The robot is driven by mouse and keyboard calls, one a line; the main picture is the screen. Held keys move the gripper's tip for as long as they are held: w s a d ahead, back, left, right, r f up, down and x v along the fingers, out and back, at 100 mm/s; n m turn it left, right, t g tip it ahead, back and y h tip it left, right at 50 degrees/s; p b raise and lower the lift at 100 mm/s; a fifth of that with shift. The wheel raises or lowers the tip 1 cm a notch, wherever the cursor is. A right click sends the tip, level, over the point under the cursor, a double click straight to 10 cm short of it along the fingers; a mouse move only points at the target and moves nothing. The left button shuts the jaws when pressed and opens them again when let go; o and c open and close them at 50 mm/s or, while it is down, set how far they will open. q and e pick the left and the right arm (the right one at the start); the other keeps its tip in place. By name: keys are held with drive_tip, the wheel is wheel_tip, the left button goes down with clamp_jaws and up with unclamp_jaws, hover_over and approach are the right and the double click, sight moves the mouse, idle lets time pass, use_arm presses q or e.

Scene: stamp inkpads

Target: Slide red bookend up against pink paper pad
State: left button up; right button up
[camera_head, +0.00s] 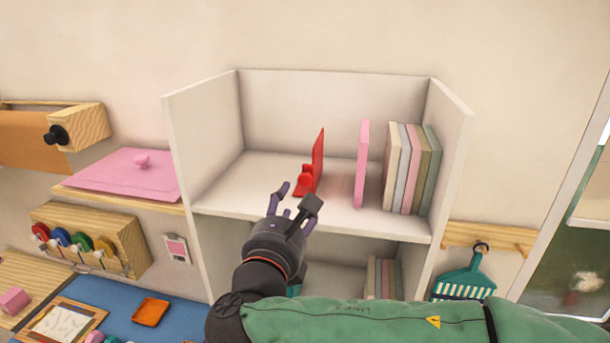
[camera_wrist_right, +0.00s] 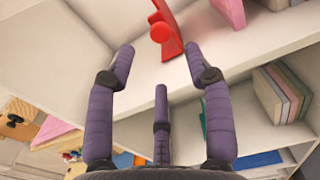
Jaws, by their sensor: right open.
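The red bookend (camera_head: 316,163) stands upright on the upper shelf, its foot with a round red knob pointing left. The pink paper pad (camera_head: 361,163) stands upright to its right, with a gap of bare shelf between them. My right gripper (camera_head: 293,205) is open and empty at the shelf's front edge, just in front of and below the bookend's foot. In the right wrist view the bookend (camera_wrist_right: 169,30) shows beyond the spread fingers (camera_wrist_right: 160,75), apart from them. A pink corner, likely the pad (camera_wrist_right: 276,4), shows at the top right. My left gripper is not in view.
Several books (camera_head: 410,168) stand right of the pad against the white shelf's right wall (camera_head: 447,150). The shelf's left part (camera_head: 235,185) is bare. A lower shelf holds more books (camera_head: 383,277). A pink lidded tray (camera_head: 125,174) lies outside on the left.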

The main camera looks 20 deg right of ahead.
sight(305, 181)
drive_tip(key=p+x, duration=0.2)
drive_tip(key=x, duration=0.8)
drive_tip(key=shift+w+f, duration=0.1)
drive_tip(key=shift+c, duration=0.3)
clamp_jaws()
